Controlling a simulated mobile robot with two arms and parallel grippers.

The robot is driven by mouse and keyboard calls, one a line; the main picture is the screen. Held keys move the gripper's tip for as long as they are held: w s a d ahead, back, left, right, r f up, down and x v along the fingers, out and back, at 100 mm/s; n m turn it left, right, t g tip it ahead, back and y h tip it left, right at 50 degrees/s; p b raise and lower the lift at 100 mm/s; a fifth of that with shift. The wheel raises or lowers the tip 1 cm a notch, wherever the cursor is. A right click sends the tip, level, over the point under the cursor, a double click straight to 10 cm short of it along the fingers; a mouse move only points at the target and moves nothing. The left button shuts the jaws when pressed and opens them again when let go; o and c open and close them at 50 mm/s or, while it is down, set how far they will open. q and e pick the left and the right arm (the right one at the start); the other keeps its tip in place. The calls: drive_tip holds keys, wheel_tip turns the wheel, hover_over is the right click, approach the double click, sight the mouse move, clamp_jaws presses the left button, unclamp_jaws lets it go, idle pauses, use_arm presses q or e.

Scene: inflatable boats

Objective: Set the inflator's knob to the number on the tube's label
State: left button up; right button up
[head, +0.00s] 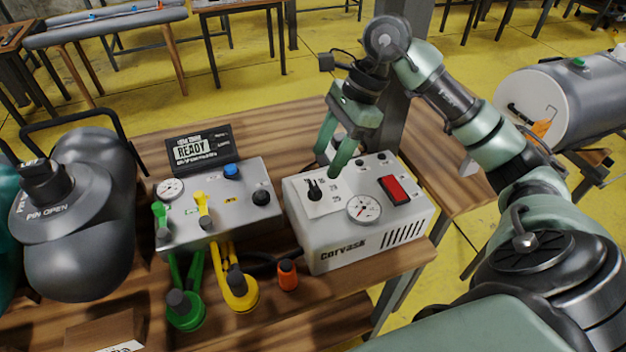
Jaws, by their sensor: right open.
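The inflator, a white box marked "Corvask" (345,248), stands on the wooden table. Its black knob (314,190) sits on a white dial plate at the top left; the plate's numbers are too small to read. My right gripper (329,172) is open and empty, fingers pointing down, just behind and right of the knob. I cannot tell whether a finger touches it. A grey tube (80,255) lies at the left with a valve cap (45,185) reading "PIN OPEN". No number on a tube label is legible. My left gripper is not in view.
A grey control box (215,219) with coloured levers and a "READY" screen (198,150) stands left of the inflator. Green (186,312) and yellow (240,292) hose fittings and an orange-collared plug (287,275) are in front. A grey cylinder (566,95) is at the far right.

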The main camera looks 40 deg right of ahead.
sight(315, 185)
drive_tip(key=p+x, duration=0.1)
drive_tip(key=x, duration=0.5)
drive_tip(key=shift+s+a+f, duration=0.15)
drive_tip(key=shift+a+f, duration=0.05)
drive_tip(key=shift+a, duration=0.05)
clamp_jaws()
